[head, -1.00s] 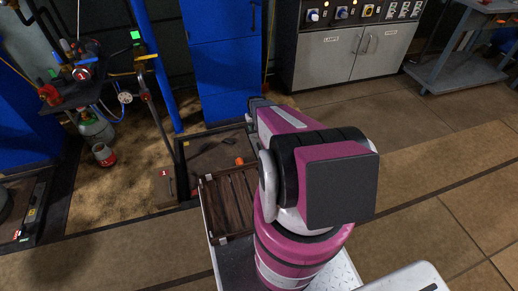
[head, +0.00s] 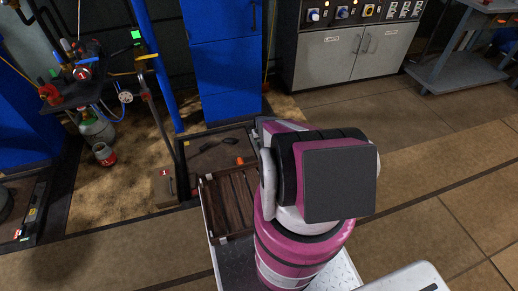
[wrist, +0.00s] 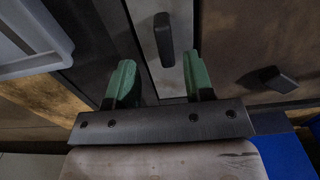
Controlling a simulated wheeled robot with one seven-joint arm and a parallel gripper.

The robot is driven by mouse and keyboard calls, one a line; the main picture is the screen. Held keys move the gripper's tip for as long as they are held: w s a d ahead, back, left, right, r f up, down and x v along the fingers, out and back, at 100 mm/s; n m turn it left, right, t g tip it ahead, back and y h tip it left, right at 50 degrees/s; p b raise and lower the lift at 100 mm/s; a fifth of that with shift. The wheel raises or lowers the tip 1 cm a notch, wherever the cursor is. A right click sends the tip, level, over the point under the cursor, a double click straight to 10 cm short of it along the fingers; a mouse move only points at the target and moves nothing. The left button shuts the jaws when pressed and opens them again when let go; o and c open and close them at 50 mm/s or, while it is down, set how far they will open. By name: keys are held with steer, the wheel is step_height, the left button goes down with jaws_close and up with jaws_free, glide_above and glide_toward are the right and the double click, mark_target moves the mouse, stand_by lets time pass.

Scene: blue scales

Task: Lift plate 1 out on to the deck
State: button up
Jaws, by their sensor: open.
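Plate 1 (head: 160,191), a brown panel with a small red number tag and a dark upright handle, shows at floor level left of the framed recess in the head view. My gripper (wrist: 160,82) shows in the wrist view, with two green fingers apart and nothing between them. Beyond the fingertips is a narrow pale grey plate (wrist: 172,75) with a dark bar handle (wrist: 163,37), roughly in line with the gap. I cannot read a number there or tell whether it is plate 1. My arm hides the gripper in the head view.
The dark-framed recess (head: 184,160) holds a brown surface, dark pieces and an orange item (head: 239,161). A slatted brown tray (head: 228,200) lies before it. A blue cabinet (head: 225,70) stands behind. A brown panel with another dark handle (wrist: 278,79) lies right in the wrist view.

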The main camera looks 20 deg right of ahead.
steer(key=f, duration=0.4)
steer(key=shift+s+a+f, duration=0.1)
steer(key=shift+a+f, duration=0.2)
steer(key=shift+f, duration=0.05)
jaws_close()
steer(key=shift+r, duration=0.2)
steer(key=shift+r, duration=0.65)
step_height(320, 180, up, 3)
steer(key=shift+s+f, duration=0.1)
steer(key=a+r, duration=0.6)
steer(key=a, duration=0.5)
steer(key=shift+a+r, duration=0.35)
